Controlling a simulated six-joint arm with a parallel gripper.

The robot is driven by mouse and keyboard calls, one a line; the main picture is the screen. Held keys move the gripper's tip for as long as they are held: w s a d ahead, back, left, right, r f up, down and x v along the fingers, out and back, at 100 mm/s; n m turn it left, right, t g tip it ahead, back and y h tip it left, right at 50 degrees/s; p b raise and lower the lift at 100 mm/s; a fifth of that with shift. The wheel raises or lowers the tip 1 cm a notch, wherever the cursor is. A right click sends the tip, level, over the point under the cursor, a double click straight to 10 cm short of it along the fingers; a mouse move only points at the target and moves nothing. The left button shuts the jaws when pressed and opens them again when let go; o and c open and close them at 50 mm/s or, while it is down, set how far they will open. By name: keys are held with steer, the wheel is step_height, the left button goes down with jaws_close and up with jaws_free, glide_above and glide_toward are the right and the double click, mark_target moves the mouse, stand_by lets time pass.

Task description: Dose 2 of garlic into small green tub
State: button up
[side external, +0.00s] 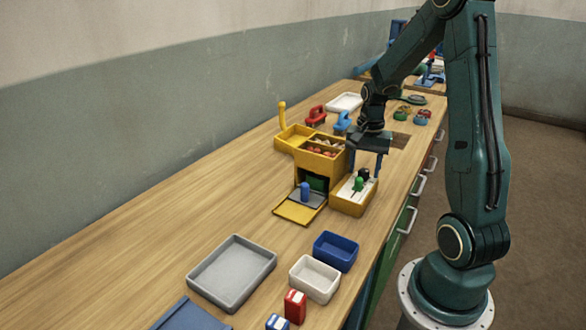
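My gripper (365,168) points down over a yellow open box (352,207), its two fingers apart with nothing visible between them. Small green and black upright items (358,184) stand in that box, below or just behind the fingers; contact cannot be told. Left of it, a yellow bin unit (318,165) holds several small reddish-brown and pale pieces (322,149) in its upper compartments. Whether any are garlic is too small to tell. A green thing (316,183) sits partly hidden in the unit's front opening; I cannot tell if it is the small green tub.
A blue peg-like item (305,191) stands at the opening, behind a lowered yellow flap (297,212). A grey tray (232,272), white tub (315,279) and blue tub (336,251) lie nearer the camera. The bench's left middle is clear.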

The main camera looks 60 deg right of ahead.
mark_target(364, 170)
stand_by(0.3)
step_height(364, 170, up, 14)
stand_by(0.8)
steer(key=shift+a+f, duration=0.1)
steer(key=a+r+n+t+h, duration=0.1)
steer(key=a+r+n, duration=0.15)
steer(key=a, duration=0.35)
steer(key=a+r+n+t, duration=0.1)
steer(key=a+r+n, duration=0.1)
steer(key=a+n, duration=0.35)
steer(key=s+a+n+t, duration=0.1)
steer(key=s+a+n, duration=0.3)
steer(key=a, duration=0.3)
steer(key=s+a+f+n+t+y, duration=0.1)
steer(key=s+a+n+t, duration=0.1)
steer(key=a, duration=0.5)
steer(key=s+n, duration=0.1)
steer(key=s, duration=0.1)
steer(key=shift+s+n+t, duration=0.3)
steer(key=shift+s+n, duration=0.05)
steer(key=shift+n, duration=0.05)
steer(key=shift+a, duration=0.1)
